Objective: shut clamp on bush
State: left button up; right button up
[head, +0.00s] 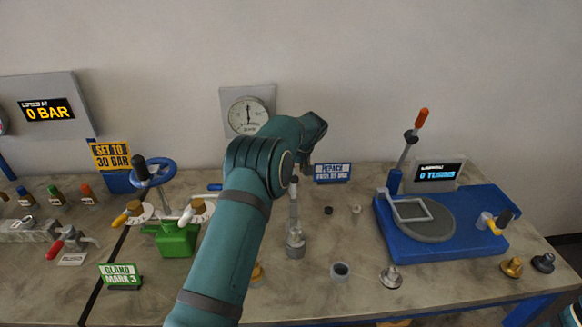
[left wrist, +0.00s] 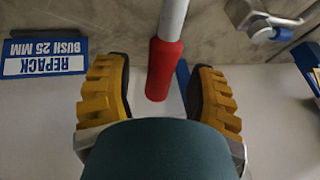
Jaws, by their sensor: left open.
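My left arm reaches across the middle of the bench in the head view, and its own links hide its gripper there. In the left wrist view my left gripper (left wrist: 160,90) is open, its yellow-padded fingers on either side of a red handle (left wrist: 164,70) on a grey rod. The handle looks apart from both pads. In the head view a grey lever (head: 293,210) rises from a metal fitting (head: 295,240) just right of my arm; its top is partly hidden. The blue "repack bush 25 mm" sign (head: 332,173) stands behind. I cannot tell which part is the bush.
A green can (head: 176,240) and valves stand left of my arm. A blue turntable unit (head: 470,240) with an orange-tipped lever (head: 422,120) fills the right. A gauge (head: 248,113) hangs behind.

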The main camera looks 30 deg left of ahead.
pick_arm(q)
jog(key=shift+w+a+f, duration=0.1)
jog(key=shift+a+f, duration=0.15)
jog(key=shift+f, duration=0.25)
grip_shut()
